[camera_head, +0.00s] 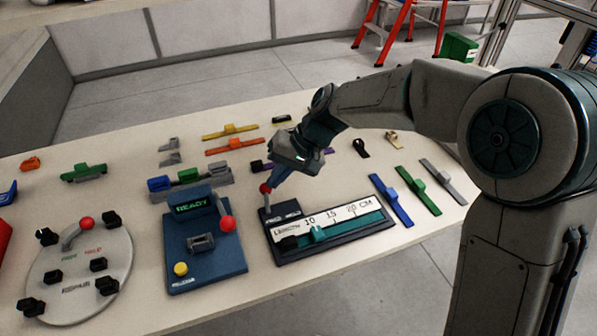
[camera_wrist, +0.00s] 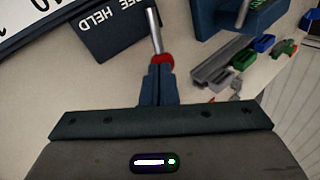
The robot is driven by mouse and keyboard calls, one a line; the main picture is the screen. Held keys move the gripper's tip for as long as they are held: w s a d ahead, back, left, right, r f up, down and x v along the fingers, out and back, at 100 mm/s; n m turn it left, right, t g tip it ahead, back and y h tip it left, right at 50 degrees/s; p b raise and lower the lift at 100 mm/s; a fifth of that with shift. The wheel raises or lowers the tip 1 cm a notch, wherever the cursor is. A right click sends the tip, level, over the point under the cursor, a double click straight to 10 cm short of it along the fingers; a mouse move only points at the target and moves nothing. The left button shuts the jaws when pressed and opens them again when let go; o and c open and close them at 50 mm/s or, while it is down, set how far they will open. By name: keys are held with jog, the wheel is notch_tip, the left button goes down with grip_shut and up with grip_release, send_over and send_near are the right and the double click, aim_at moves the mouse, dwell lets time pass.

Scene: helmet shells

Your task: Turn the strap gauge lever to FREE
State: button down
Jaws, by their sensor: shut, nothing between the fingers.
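The strap gauge (camera_head: 377,228) is a dark base with a white LENGTH scale in CM and a teal slider (camera_head: 318,234). Its lever, a metal rod with a red knob (camera_head: 265,188), stands at the gauge's left end near a small label plate. In the wrist view the plate (camera_wrist: 105,28) reads HELD and part of FREE, and the red knob (camera_wrist: 165,61) is at my fingertips. My gripper (camera_head: 270,184) is shut and empty, its tips right against or beside the knob; contact is unclear. The fingers partly cover the knob. I cannot tell which label the lever points to.
A blue READY station (camera_head: 205,262) with its own red-knobbed lever (camera_head: 227,223) stands just left of the gauge. A round REPAIR plate (camera_head: 80,275) is farther left. Blue, green and grey straps (camera_head: 416,190) lie to the right; orange and yellow ones (camera_head: 231,131) lie behind.

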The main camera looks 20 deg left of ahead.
jog(key=shift+s+a+n+g+h+p, duration=0.1)
jog(key=shift+a+n+g+h+p, duration=0.35)
jog(key=shift+n, duration=0.45)
jog(key=w+d+r, duration=0.1)
jog(key=d, duration=0.1)
jog(key=w+d+r+p, duration=0.1)
jog(key=r, duration=0.1)
jog(key=shift+w+d, duration=0.3)
jog(key=shift+d, duration=0.05)
jog(key=v, duration=0.8)
jog(key=shift+s+d+p, duration=0.2)
jog(key=shift+d+p, duration=0.1)
jog(key=shift+p, duration=0.15)
jog(key=shift+d+r, duration=0.1)
jog(key=shift+r, duration=0.1)
